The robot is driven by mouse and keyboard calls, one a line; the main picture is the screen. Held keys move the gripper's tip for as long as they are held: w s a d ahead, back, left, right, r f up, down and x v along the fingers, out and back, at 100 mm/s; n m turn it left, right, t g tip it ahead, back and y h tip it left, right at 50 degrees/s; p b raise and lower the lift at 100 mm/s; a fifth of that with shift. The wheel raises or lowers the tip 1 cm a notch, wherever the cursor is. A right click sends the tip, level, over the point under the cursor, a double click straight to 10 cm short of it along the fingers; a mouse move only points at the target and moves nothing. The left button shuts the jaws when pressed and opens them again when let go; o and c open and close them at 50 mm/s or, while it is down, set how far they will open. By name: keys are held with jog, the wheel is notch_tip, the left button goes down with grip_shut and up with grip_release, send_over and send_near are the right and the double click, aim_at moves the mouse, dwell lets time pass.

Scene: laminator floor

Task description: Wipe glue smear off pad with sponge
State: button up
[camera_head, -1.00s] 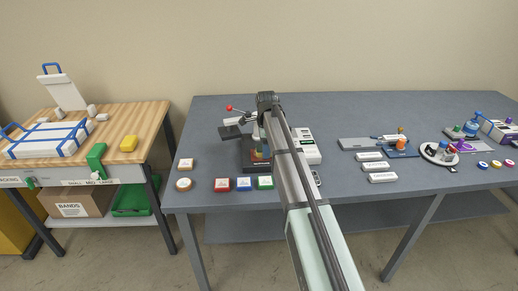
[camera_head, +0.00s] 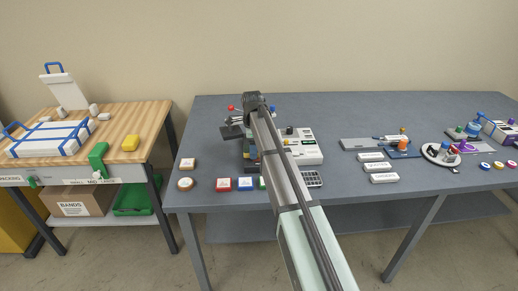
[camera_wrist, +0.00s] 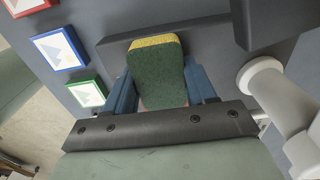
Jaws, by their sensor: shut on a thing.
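My gripper (camera_wrist: 160,90) is shut on a sponge (camera_wrist: 157,64), with its blue fingers on either side. The sponge has a dark green face toward the wrist camera and a yellow far edge. In the wrist view it is over a dark flat base (camera_wrist: 120,45) of the machine on the grey table. A small reddish patch shows just under the sponge's near end; I cannot tell whether it is the pad. No glue smear is visible. In the head view my arm covers most of the machine, and I cannot tell if the sponge touches anything.
A red-framed tile (camera_head: 223,184) and a blue-framed tile (camera_head: 245,184) lie at the grey table's front edge, with a green-framed one (camera_wrist: 87,92) beside them. A white machine (camera_head: 303,147) and a calculator (camera_head: 313,179) stand to the right. A pale lever (camera_wrist: 265,85) rises close by.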

jog(key=shift+d+r, duration=0.1)
jog(key=shift+r, duration=3.85)
jog(key=shift+f, duration=0.1)
